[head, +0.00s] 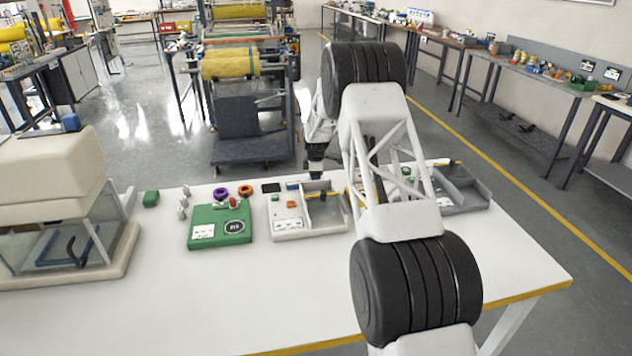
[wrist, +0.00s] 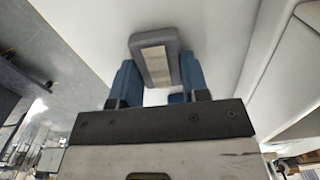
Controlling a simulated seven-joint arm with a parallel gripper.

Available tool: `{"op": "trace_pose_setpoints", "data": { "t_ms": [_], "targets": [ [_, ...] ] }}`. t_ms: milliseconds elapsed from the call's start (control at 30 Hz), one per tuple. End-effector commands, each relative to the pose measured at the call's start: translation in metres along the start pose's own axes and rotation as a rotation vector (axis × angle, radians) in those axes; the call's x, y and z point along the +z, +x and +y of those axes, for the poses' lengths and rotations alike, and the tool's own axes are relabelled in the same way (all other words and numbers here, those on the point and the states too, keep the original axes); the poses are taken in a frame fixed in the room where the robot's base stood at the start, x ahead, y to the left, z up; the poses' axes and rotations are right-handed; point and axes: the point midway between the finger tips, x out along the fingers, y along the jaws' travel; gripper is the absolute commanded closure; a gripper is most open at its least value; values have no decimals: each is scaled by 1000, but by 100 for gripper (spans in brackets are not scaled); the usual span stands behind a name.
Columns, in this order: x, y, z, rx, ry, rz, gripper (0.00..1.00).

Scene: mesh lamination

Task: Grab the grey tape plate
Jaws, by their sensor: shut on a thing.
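In the wrist view, the grey tape plate (wrist: 153,38) is a rounded grey block with a pale beige strip down its middle. My gripper (wrist: 158,66) has its two blue fingers on either side of the plate, shut on it. The plate's far end sticks out past the fingertips. A white surface shows behind it. In the head view, the dark lower end of my wrist is behind the table's middle tray area; the plate cannot be made out there, and my arm covers part of the scene.
On the white table (head: 290,300) stand a green box (head: 206,215) with a label, a pale tray (head: 290,232) holding small parts, and a grey tray (head: 470,195) at right. A large cream machine (head: 45,170) fills the left end. The front middle of the table is clear.

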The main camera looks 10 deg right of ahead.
Motion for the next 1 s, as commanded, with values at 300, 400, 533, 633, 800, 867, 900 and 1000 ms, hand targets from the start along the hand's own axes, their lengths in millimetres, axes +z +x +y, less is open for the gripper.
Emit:
{"op": "trace_pose_setpoints", "data": {
  "t_ms": [300, 400, 533, 633, 800, 867, 900, 1000],
  "targets": [
    [0, -12, 0, 1, 0, 0, 82],
    [0, -23, 1, 3, 0, 0, 82],
    [0, -42, 1, 2, 0, 0, 82],
    [0, -57, 1, 3, 0, 0, 82],
    [0, -80, 0, 2, 0, 0, 82],
    [0, -86, 0, 1, 0, 0, 82],
    [0, -90, 0, 0, 0, 0, 82],
    [0, -97, 0, 1, 0, 0, 82]
  ]
}}
